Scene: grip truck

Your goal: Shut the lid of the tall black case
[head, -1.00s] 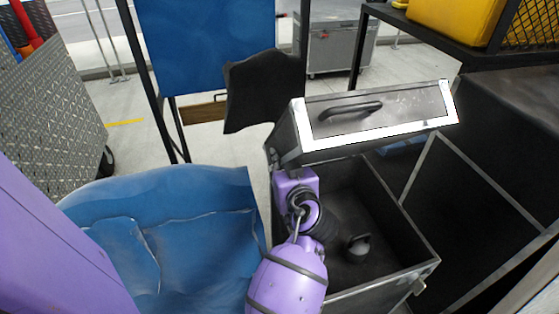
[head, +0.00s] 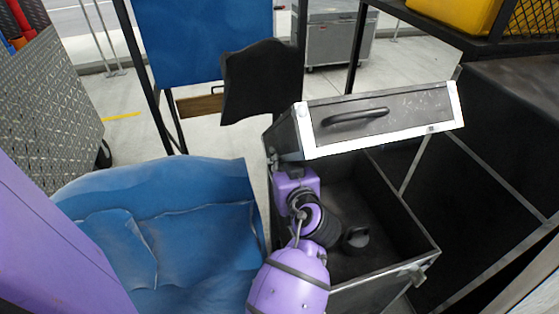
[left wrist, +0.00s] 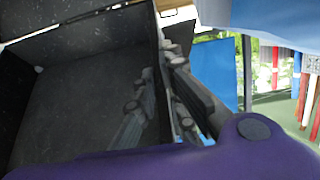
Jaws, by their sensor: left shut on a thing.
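The tall black case (head: 352,285) stands right of centre in the head view, with its inside visible. Its lid (head: 400,118), with pale metal edging and a black handle (head: 355,117), is tilted over the far part of the opening. My left arm reaches up over the near left side of the case. My left gripper (left wrist: 158,65) shows in the left wrist view, its dark fingers at a thin dark panel edge. It is shut on that edge, which appears to be the lid's side. In the head view its fingertips are mostly hidden. My right gripper is out of view.
A blue seat (head: 205,240) stands close to the left of the case. A dark bench or truck bed (head: 510,130) lies close on the right, under a shelf with a yellow box (head: 455,14). A black panel (head: 262,80) stands behind the lid. Open floor lies beyond.

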